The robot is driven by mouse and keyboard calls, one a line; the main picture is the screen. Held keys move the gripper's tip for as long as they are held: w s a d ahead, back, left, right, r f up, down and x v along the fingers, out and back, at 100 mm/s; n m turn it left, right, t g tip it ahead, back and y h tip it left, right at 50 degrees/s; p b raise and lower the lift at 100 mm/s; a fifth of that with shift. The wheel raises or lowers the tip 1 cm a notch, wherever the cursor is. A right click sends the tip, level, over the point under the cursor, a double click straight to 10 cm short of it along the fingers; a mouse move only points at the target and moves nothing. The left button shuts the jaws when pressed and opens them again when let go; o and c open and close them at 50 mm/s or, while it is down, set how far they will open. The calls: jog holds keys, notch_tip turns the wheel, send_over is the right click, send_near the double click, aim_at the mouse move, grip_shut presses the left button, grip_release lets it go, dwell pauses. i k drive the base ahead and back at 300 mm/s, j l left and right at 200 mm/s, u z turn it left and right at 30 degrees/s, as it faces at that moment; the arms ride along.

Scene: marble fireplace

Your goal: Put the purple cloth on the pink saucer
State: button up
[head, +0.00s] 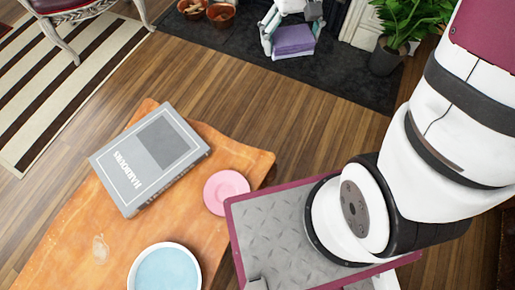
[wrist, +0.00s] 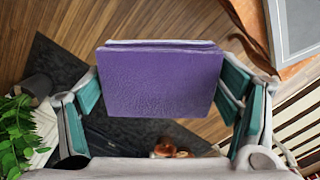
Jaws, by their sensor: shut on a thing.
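The purple cloth (head: 293,40), a folded flat block, is between the fingers of my gripper (head: 291,32) at the top of the head view. The wrist view shows the cloth (wrist: 162,82) level between the teal finger pads, with the gripper shut on it. The pink saucer (head: 226,191) lies on the orange wooden table, beside its right edge and empty. In the head view my gripper is well above and right of the saucer, beyond the table, with dark hearth behind it. The saucer does not show in the wrist view.
A grey book (head: 150,160) lies left of the saucer on the table (head: 75,225). A blue-filled white bowl (head: 166,270) stands at the front. A potted plant (head: 400,30) is at upper right. Terracotta pots (head: 221,14) stand on the hearth. Bare floor lies between table and hearth.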

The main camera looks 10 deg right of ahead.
aim_at(226, 192)
jog(key=k+j+z, duration=0.7)
jog(key=k+j, duration=0.35)
